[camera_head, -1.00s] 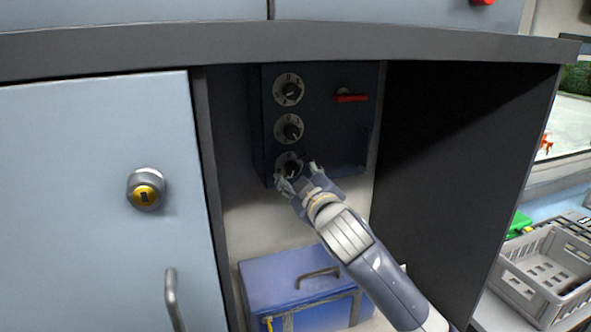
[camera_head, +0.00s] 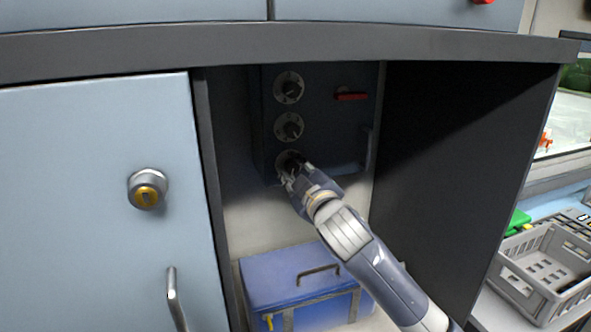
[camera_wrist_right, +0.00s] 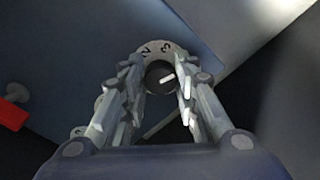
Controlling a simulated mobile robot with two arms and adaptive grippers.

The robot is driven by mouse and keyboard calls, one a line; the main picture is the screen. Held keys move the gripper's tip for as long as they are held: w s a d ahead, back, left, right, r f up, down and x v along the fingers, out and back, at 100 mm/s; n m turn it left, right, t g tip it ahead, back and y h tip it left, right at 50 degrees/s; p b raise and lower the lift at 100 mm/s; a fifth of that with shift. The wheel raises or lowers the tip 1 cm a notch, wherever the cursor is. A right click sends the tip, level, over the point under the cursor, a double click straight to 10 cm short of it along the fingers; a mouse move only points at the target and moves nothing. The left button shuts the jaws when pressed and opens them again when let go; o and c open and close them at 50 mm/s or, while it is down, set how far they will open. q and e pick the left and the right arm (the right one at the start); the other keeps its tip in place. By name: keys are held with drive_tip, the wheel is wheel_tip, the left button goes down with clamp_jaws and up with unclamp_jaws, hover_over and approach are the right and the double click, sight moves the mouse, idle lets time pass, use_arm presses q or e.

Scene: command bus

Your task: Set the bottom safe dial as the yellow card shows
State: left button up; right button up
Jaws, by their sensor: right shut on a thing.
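The dark safe (camera_head: 330,128) is fixed inside the open cabinet bay and carries three dials in a column. The top dial (camera_head: 289,88) and middle dial (camera_head: 289,127) have black knobs on pale rings. The bottom dial (camera_head: 284,157) is largely covered by my right gripper (camera_head: 288,172). In the right wrist view the bottom dial's black knob (camera_wrist_right: 160,76) with a white pointer line sits between the fingers of my right gripper (camera_wrist_right: 159,85), which is shut on it. The digits 2 and 3 show on its ring. The yellow card is not in view. My left gripper is not in view.
A red lever (camera_head: 351,96) and a vertical handle (camera_head: 367,150) are on the safe's right side. A blue case (camera_head: 290,275) stands below. A blue door with a lock (camera_head: 147,189) is at left, a grey crate (camera_head: 545,270) at right.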

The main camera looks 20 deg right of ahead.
drive_tip(key=n+p, duration=0.2)
drive_tip(key=n, duration=0.1)
drive_tip(key=shift+r, duration=0.2)
drive_tip(key=n+p, duration=0.3)
drive_tip(key=shift+n, duration=0.3)
drive_tip(key=n+p, duration=0.2)
drive_tip(key=n, duration=0.1)
drive_tip(key=shift+n+p, duration=0.3)
drive_tip(key=shift+n, duration=0.1)
drive_tip(key=n+p, duration=0.1)
drive_tip(key=n, duration=0.1)
drive_tip(key=shift+n, duration=0.3)
drive_tip(key=n+p, duration=0.1)
drive_tip(key=n, duration=0.1)
drive_tip(key=shift+n, duration=0.4)
drive_tip(key=n, duration=0.9)
drive_tip(key=shift+n, duration=0.4)
drive_tip(key=shift+a+n, duration=0.1)
drive_tip(key=shift+n, duration=1.8)
